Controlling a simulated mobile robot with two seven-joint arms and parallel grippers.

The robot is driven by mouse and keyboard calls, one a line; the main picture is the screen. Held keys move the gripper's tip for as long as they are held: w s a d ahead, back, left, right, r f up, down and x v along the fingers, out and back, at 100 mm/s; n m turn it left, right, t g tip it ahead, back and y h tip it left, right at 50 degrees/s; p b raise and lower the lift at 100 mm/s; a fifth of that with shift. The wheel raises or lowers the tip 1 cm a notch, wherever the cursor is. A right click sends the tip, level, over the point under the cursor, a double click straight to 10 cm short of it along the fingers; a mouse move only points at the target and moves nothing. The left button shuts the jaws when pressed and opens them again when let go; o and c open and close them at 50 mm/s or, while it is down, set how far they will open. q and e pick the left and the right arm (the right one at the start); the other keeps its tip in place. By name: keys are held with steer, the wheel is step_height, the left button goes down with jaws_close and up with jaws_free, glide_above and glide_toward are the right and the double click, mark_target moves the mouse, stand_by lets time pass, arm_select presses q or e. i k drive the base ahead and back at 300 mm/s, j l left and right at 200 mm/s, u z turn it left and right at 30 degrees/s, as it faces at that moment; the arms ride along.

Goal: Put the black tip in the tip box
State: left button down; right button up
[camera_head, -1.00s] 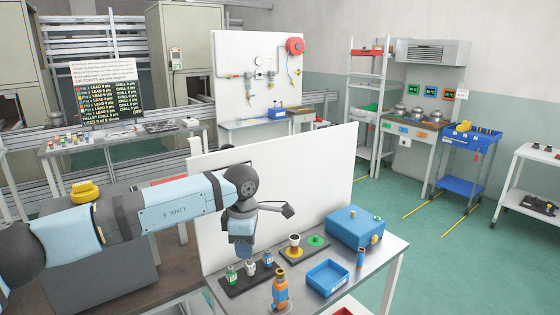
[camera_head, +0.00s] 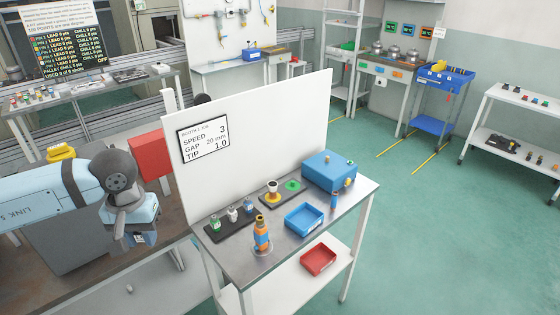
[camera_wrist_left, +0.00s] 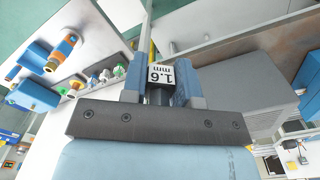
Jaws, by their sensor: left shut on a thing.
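My left gripper (camera_head: 141,238) hangs low at the left, left of the white panel and apart from the welding table. In the left wrist view its fingers (camera_wrist_left: 158,88) are shut on a dark piece with a white "1.6 mm" label (camera_wrist_left: 160,74), which I take as the black tip. The head view hardly shows this piece. An open blue tray (camera_head: 305,220) stands on the table, and an open red tray (camera_head: 318,260) lies on its lower shelf. I cannot tell which is the tip box. My right gripper is out of view.
The table (camera_head: 280,255) also bears a dark rack (camera_head: 233,226) with small green, white and blue-marked pieces, an orange torch-like tool (camera_head: 262,233) and a blue box (camera_head: 330,170). A white panel (camera_head: 270,140) stands behind; its sign (camera_head: 203,138) reads "TIP 1.0".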

mark_target(306, 222)
steer(key=i+j+z, duration=0.15)
steer(key=z, duration=0.8)
steer(key=i+j+z, duration=0.1)
steer(key=i+z, duration=0.2)
steer(key=i, duration=0.2)
steer(key=i+j+u, duration=0.1)
steer(key=i, duration=0.1)
